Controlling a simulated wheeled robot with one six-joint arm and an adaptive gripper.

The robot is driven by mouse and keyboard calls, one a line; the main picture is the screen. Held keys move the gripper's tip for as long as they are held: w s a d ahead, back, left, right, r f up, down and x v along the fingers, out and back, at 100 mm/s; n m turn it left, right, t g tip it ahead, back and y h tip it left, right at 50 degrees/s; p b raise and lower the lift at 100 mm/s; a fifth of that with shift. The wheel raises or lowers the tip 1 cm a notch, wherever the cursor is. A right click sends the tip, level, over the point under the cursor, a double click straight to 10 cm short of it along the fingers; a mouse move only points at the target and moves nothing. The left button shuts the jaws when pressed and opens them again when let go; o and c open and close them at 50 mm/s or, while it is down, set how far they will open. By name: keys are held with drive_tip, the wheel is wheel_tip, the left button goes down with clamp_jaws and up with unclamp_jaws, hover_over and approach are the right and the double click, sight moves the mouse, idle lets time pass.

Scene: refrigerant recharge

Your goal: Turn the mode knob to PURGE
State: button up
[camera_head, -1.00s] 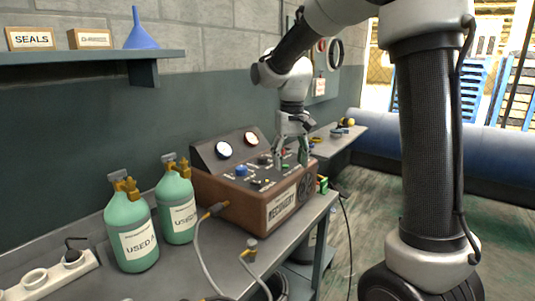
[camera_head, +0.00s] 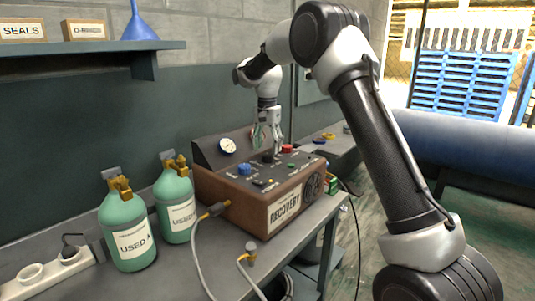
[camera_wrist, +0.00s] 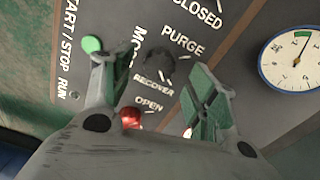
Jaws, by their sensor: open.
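The recovery machine (camera_head: 285,207) is a brown-sided box with a dark control panel on the bench. Its black mode knob (camera_wrist: 160,62) shows in the wrist view between the words MODE, PURGE and RECOVER. I cannot tell which way the knob points. In the head view the knob (camera_head: 267,157) is just below my fingers. My gripper (camera_head: 267,142) is open above the panel. In the wrist view my gripper (camera_wrist: 160,92) has its two greenish fingers apart, one on each side of the knob area, with nothing held. I cannot tell whether the fingers touch the panel.
A green button (camera_wrist: 92,44) and a red knob (camera_wrist: 130,117) lie close to my fingers. A blue knob (camera_head: 245,169) and a gauge (camera_head: 228,146) are on the machine's left. Two green USED cylinders (camera_head: 128,232) and hoses stand left of it.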

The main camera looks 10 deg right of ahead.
sight(267, 155)
drive_tip(key=shift+f, duration=1.6)
drive_tip(key=c, duration=1)
